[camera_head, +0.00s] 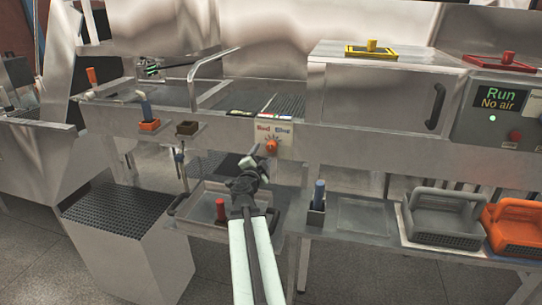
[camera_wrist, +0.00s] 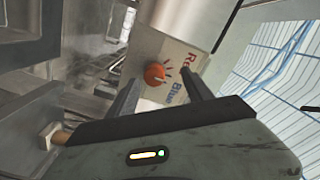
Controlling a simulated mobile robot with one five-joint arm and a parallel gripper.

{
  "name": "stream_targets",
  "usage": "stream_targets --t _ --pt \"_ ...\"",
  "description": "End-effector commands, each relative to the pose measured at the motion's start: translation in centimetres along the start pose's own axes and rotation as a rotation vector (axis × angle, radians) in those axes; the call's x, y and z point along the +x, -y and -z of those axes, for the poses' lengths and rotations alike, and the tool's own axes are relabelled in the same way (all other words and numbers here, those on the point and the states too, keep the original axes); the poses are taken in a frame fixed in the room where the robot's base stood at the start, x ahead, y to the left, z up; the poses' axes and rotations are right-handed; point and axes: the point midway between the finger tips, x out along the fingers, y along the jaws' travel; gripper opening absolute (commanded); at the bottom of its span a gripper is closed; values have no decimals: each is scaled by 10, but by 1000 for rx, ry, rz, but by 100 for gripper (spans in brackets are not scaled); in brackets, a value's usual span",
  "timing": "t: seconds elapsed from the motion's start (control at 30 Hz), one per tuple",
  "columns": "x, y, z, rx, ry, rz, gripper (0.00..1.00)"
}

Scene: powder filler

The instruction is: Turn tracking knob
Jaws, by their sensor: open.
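The tracking knob (camera_head: 271,146) is a small orange-red knob on a pale label plate (camera_head: 285,130) with red and blue lettering, on the front of the steel machine. In the wrist view the knob (camera_wrist: 155,75) shows between and beyond my two fingers, with the lettered plate (camera_wrist: 180,62) around it. My gripper (camera_wrist: 158,92) is open and empty, and it looks apart from the knob. In the head view my gripper (camera_head: 255,160) is just below and left of the knob. The fingertips are small there, so the exact gap is hard to tell.
A steel shelf below holds a tray (camera_head: 190,226) with a red-handled tool (camera_head: 220,210), a blue-handled tool (camera_head: 319,195), a grey basket (camera_head: 440,217) and an orange basket (camera_head: 515,226). A control panel reading "Run No air" (camera_head: 497,105) is at right.

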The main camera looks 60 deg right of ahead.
Motion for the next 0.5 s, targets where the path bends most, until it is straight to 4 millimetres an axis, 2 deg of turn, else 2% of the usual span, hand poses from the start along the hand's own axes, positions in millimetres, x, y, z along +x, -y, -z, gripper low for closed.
stream_targets --t 0.03,0.1,0.27,0.37,0.5 --pt "2 -9 7 10 -19 -21 59" --pt "2 -14 12 15 -33 -35 59" --pt "7 -13 12 16 -34 -35 59" --pt "18 -13 12 16 -34 -35 59" --pt "43 -13 12 15 -32 -34 59"
